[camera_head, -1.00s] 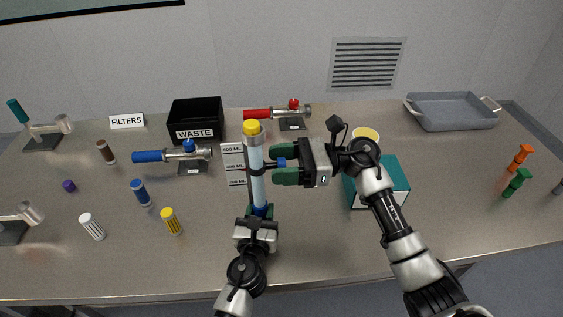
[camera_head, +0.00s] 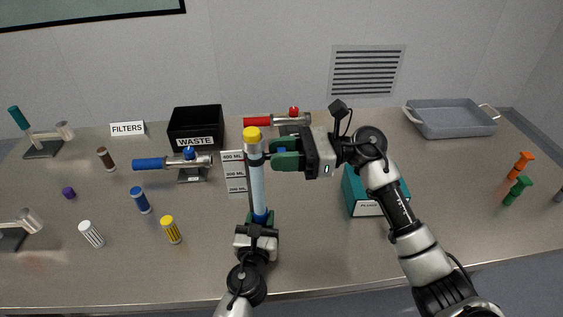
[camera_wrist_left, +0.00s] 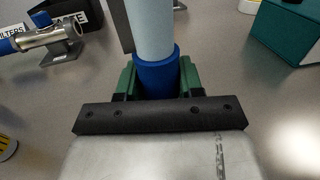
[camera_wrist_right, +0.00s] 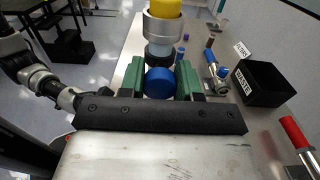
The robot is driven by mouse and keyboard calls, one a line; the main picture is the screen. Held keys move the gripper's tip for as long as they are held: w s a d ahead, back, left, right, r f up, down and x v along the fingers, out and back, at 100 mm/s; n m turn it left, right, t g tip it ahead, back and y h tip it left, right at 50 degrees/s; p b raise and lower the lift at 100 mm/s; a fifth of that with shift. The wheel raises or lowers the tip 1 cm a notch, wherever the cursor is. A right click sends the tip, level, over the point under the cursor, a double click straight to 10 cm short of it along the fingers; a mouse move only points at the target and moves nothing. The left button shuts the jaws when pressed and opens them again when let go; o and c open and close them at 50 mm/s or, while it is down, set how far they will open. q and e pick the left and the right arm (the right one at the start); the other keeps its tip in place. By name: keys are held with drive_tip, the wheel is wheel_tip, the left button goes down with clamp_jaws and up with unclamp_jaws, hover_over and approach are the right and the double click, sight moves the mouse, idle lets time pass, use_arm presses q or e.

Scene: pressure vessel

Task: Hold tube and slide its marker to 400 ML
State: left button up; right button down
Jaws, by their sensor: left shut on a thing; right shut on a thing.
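The pale blue tube (camera_head: 257,188) stands upright with a yellow cap (camera_head: 251,134) and a metal collar on top. Its blue lower end (camera_wrist_left: 157,75) is between the green fingers of my left gripper (camera_head: 260,219), which is shut on it. The marker is a dark ring around the tube with a blue knob (camera_wrist_right: 160,81). My right gripper (camera_head: 275,153) is shut on this knob, from the tube's right side. A scale plate (camera_head: 235,181) stands just left of the tube. The ring appears about level with its top label, 400 ML (camera_head: 232,156); exact alignment is unclear.
A blue-handled fitting (camera_head: 155,163) and black WASTE bin (camera_head: 196,142) stand left of the tube. A red-handled fitting (camera_head: 257,121) is behind it. A teal box (camera_head: 362,200) is to the right, below my right arm. Several filters lie at the left.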

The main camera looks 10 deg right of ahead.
use_arm(q)
drive_tip(key=shift+f, duration=0.15)
use_arm(e)
drive_tip(key=shift+r, duration=0.2)
drive_tip(key=c, duration=0.8)
unclamp_jaws()
drive_tip(key=shift+f, duration=0.1)
drive_tip(key=d, duration=1.2)
use_arm(q)
drive_tip(key=o, duration=1.1)
drive_tip(key=shift+s, duration=0.1)
